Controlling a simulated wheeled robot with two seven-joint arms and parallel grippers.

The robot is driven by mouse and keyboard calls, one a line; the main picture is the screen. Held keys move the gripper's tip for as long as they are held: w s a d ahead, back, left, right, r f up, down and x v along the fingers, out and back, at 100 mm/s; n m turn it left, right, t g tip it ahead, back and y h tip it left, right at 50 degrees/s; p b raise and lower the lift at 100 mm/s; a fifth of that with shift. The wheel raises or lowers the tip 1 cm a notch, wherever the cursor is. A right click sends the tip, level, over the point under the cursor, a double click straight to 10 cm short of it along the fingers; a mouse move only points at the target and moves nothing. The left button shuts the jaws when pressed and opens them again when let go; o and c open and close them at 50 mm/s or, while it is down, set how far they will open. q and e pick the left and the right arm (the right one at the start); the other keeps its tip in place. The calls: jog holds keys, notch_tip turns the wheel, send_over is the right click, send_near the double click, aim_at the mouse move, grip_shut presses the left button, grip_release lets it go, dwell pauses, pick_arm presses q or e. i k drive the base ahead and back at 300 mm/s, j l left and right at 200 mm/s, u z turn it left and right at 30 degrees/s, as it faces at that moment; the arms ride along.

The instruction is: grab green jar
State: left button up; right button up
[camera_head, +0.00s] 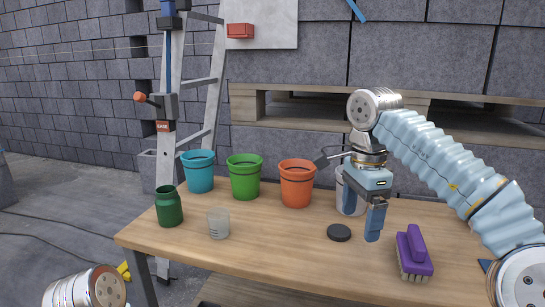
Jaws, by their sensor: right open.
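The dark green jar (169,207) stands upright at the left end of the wooden table. A brighter green pot (244,178) stands behind it to the right. My right gripper (373,222) is open and points down over the right half of the table, far to the right of the jar. One of its fingers shows clearly; the other is hard to make out. A white cup (348,198) is partly hidden behind this gripper. Part of my left arm shows at the bottom left corner, but its gripper is out of view.
The wooden table (270,251) also holds a blue pot (199,172), an orange pot (297,185), a small translucent cup (218,224), a black disc (339,232) and a purple brush (413,252). A ladder (196,110) stands behind the table's left end. The table's front middle is clear.

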aim_at(168, 206)
jog(key=k, duration=1.05)
